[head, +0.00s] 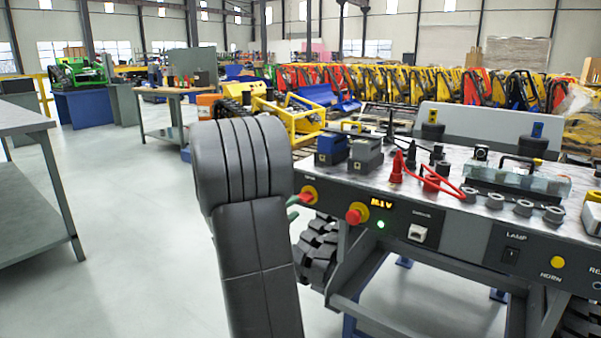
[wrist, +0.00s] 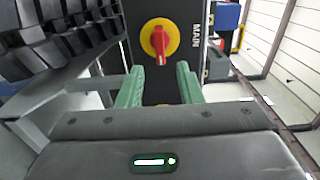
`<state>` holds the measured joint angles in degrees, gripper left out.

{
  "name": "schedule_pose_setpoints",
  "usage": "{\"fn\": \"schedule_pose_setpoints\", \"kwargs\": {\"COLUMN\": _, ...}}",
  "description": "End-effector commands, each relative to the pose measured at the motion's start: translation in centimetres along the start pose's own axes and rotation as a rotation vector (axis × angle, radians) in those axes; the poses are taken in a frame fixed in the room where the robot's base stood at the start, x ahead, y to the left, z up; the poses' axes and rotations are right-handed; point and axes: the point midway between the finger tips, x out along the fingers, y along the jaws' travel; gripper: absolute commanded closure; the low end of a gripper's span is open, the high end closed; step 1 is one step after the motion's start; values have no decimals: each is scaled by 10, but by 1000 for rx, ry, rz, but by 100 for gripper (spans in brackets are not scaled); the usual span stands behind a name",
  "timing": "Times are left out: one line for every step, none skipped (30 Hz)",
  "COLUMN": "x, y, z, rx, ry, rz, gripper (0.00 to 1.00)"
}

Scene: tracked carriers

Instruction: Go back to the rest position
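My gripper (wrist: 159,72) shows in the wrist view with its two green fingers apart and nothing between them. A red rotary switch (wrist: 160,41) on a yellow disc, beside a MAIN label, lies just beyond the fingertips. In the head view the switch (head: 308,195) is at the left end of the carrier's front panel. My grey arm stands in the foreground there and hides most of my gripper; a bit of green finger (head: 293,200) shows close to the switch. I cannot tell if it touches.
The panel also carries a red button (head: 357,213), a lit display (head: 381,204) and a lamp switch (head: 511,254). Red leads (head: 430,178) and connectors lie on the carrier's top. A black track (head: 317,250) is below. A grey bench (head: 30,190) stands left, with clear floor between.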

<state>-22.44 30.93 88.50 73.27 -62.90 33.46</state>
Motion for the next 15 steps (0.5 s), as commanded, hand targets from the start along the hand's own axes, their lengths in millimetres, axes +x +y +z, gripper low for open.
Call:
{"fn": "schedule_pose_setpoints", "kwargs": {"x": 10, "y": 2, "z": -1, "rx": 2, "ry": 3, "rz": 0, "gripper": 67}}
{"fn": "schedule_pose_setpoints", "kwargs": {"x": 16, "y": 2, "z": -1, "rx": 3, "ry": 4, "rz": -1, "gripper": 67}}
{"fn": "schedule_pose_setpoints", "kwargs": {"x": 22, "y": 2, "z": -1, "rx": 3, "ry": 2, "rz": -1, "gripper": 67}}
{"fn": "schedule_pose_setpoints", "kwargs": {"x": 27, "y": 2, "z": -1, "rx": 2, "ry": 2, "rz": -1, "gripper": 67}}
{"fn": "schedule_pose_setpoints", "kwargs": {"x": 31, "y": 2, "z": -1, "rx": 1, "ry": 3, "rz": -1, "gripper": 67}}
{"fn": "schedule_pose_setpoints", "kwargs": {"x": 36, "y": 1, "z": 0, "rx": 1, "ry": 2, "rz": -1, "gripper": 67}}
{"fn": "schedule_pose_setpoints", "kwargs": {"x": 39, "y": 1, "z": 0, "rx": 1, "ry": 1, "rz": -1, "gripper": 67}}
{"fn": "schedule_pose_setpoints", "kwargs": {"x": 42, "y": 1, "z": 0, "rx": 1, "ry": 1, "rz": -1, "gripper": 67}}
{"fn": "schedule_pose_setpoints", "kwargs": {"x": 46, "y": 1, "z": 0, "rx": 1, "ry": 1, "rz": -1, "gripper": 67}}
{"fn": "schedule_pose_setpoints", "kwargs": {"x": 48, "y": 0, "z": 0, "rx": 1, "ry": 1, "rz": -1, "gripper": 67}}
{"fn": "schedule_pose_setpoints", "kwargs": {"x": 49, "y": 0, "z": 0, "rx": 1, "ry": 1, "rz": -1, "gripper": 67}}
{"fn": "schedule_pose_setpoints", "kwargs": {"x": 51, "y": 0, "z": 0, "rx": 1, "ry": 0, "rz": -1, "gripper": 67}}
{"fn": "schedule_pose_setpoints", "kwargs": {"x": 52, "y": 0, "z": 0, "rx": 1, "ry": -1, "rz": -1, "gripper": 67}}
{"fn": "schedule_pose_setpoints", "kwargs": {"x": 52, "y": 0, "z": 0, "rx": 0, "ry": -1, "rz": -1, "gripper": 67}}
{"fn": "schedule_pose_setpoints", "kwargs": {"x": 53, "y": -1, "z": 0, "rx": 0, "ry": -2, "rz": -1, "gripper": 67}}
